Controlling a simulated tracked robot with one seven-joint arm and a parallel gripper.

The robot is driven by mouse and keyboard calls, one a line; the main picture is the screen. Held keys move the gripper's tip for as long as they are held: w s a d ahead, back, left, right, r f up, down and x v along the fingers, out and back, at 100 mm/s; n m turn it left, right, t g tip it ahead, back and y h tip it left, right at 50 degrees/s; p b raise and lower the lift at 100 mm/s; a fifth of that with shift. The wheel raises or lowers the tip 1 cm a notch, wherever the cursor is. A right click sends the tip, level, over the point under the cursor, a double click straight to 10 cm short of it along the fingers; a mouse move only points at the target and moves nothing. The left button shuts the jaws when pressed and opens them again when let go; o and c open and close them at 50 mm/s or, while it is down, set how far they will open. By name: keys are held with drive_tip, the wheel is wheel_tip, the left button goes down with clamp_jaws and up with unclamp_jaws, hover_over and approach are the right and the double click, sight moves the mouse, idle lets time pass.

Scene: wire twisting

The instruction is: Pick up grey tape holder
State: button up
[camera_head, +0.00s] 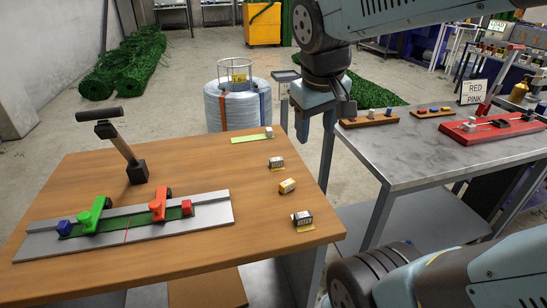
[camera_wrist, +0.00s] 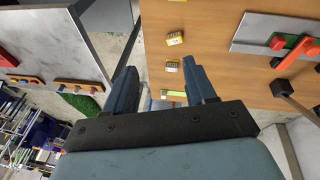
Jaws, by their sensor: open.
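A light green strip (camera_head: 250,137) lies near the far right corner of the wooden table (camera_head: 165,170), with a small pale grey block (camera_head: 269,132) at its right end. This block may be the grey tape holder; I cannot tell for sure. In the wrist view the strip (camera_wrist: 173,94) shows between the fingers, partly hidden. My gripper (camera_head: 322,120) hangs with fingers down, to the right of the strip and apart from it. It also shows in the wrist view (camera_wrist: 160,72), fingers spread, with nothing held between them.
Small grey-and-yellow boxes (camera_head: 276,163), (camera_head: 287,186), (camera_head: 302,220) line the wooden table's right side. A grey metal table (camera_head: 395,160) stands at right, across a gap.

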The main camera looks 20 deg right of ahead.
drive_tip(key=w+f+n+g+h, duration=0.3)
drive_tip(key=w+n, duration=0.1)
drive_tip(key=w, duration=0.3)
drive_tip(key=n+h, duration=0.9)
drive_tip(key=n, duration=0.3)
approach(278, 158)
drive_tip(key=x, duration=1.1)
drive_tip(key=shift+s+d+f, duration=0.1)
drive_tip(key=shift+d, duration=0.1)
clamp_jaws()
